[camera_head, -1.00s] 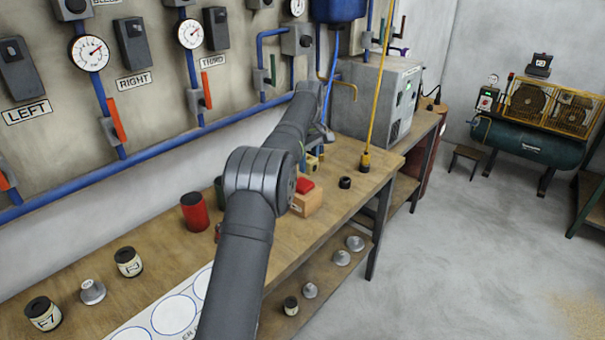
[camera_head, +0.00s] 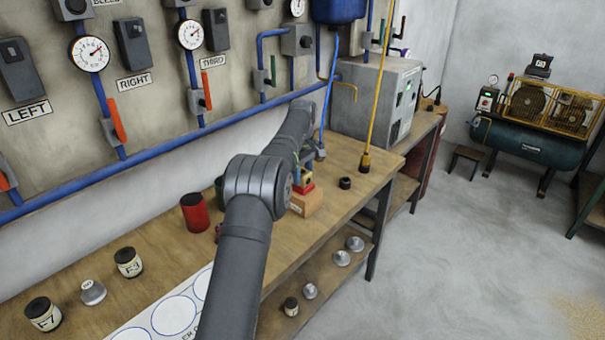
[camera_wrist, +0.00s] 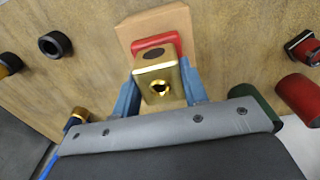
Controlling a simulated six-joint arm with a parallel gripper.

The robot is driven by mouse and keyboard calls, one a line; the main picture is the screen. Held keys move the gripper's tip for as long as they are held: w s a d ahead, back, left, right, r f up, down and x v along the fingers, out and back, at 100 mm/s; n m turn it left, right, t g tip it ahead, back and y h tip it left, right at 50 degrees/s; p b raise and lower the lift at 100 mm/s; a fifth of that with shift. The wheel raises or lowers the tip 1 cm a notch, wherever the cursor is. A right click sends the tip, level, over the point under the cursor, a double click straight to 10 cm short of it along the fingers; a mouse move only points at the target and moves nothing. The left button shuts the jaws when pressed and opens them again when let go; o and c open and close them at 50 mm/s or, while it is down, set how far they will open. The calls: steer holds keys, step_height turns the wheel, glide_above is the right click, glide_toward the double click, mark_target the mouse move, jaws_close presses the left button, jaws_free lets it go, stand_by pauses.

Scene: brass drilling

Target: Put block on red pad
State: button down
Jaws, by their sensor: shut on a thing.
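My gripper (camera_wrist: 160,80) is shut on a brass block (camera_wrist: 157,72), with one blue finger on each side of it. The block has a dark round spot on top and a hole in the side facing the wrist camera. The red pad (camera_wrist: 155,41) lies on a wooden base (camera_wrist: 150,22); the block covers part of the pad. In the head view the block (camera_head: 307,178) is right at the red pad (camera_head: 303,189), over the wooden base (camera_head: 308,204). I cannot tell whether block and pad touch. My arm hides part of this area.
A red cylinder (camera_head: 195,212) and a dark green one (camera_wrist: 252,100) stand beside the base. A black ring (camera_head: 345,183) sits to its right. A yellow hanging line (camera_head: 372,110) ends near the bench's right edge. Jars and a white circle-marked sheet (camera_head: 174,315) lie at the left.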

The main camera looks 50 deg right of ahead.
mark_target(303, 172)
steer(key=c, duration=0.8)
jaws_free()
steer(key=shift+c, duration=0.2)
step_height(303, 172, up, 12)
steer(key=shift+r, duration=0.15)
step_height(303, 172, down, 12)
steer(key=shift+f, duration=0.1)
stand_by(0.6)
